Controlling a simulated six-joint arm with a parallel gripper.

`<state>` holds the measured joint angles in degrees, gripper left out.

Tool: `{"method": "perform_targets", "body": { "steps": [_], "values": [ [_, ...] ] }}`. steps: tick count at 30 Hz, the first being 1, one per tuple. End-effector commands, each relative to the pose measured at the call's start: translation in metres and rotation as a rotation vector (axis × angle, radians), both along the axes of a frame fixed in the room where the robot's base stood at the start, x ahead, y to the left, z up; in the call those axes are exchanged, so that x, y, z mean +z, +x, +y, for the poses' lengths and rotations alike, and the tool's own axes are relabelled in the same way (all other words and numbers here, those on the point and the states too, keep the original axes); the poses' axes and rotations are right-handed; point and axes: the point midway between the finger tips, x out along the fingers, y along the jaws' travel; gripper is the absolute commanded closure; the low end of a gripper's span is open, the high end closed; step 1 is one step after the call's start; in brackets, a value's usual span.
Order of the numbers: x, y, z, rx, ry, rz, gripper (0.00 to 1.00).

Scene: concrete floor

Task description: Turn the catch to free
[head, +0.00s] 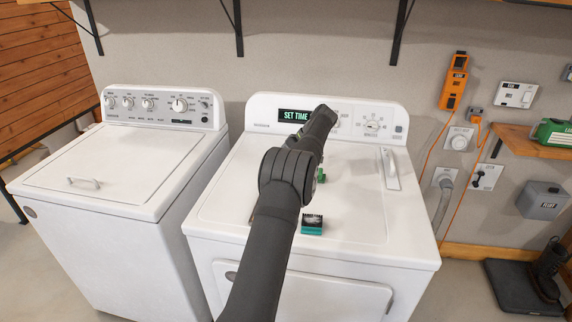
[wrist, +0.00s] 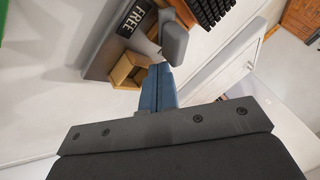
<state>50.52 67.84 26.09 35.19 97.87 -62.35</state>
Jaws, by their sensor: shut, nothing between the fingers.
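In the wrist view, a grey plate (wrist: 100,64) carries a dark label reading FREE (wrist: 137,16). A rounded grey piece (wrist: 174,43), which looks like the catch's lever, stands up beside the label. My gripper (wrist: 160,70) has its blue fingers together and empty. Their tips are just below the grey piece in the picture; I cannot tell whether they touch it. A tan open block (wrist: 130,70) sits left of the fingertips. In the head view, my arm hides the gripper and the catch.
My arm reaches over the white dryer (head: 370,215), with a washer (head: 85,170) at left. A small teal and black box (head: 312,225) and a green thing (head: 321,175) are on the dryer top. A white bar (head: 390,168) is at right.

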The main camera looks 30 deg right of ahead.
Motion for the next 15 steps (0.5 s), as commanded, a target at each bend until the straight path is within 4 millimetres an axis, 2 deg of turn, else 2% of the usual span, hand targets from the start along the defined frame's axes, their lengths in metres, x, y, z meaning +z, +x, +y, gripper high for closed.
{"method": "perform_targets", "body": {
  "steps": [15],
  "values": [
    [0.0005,0.0052,0.0037,0.165,-0.001,0.000,1.00]
  ]
}}
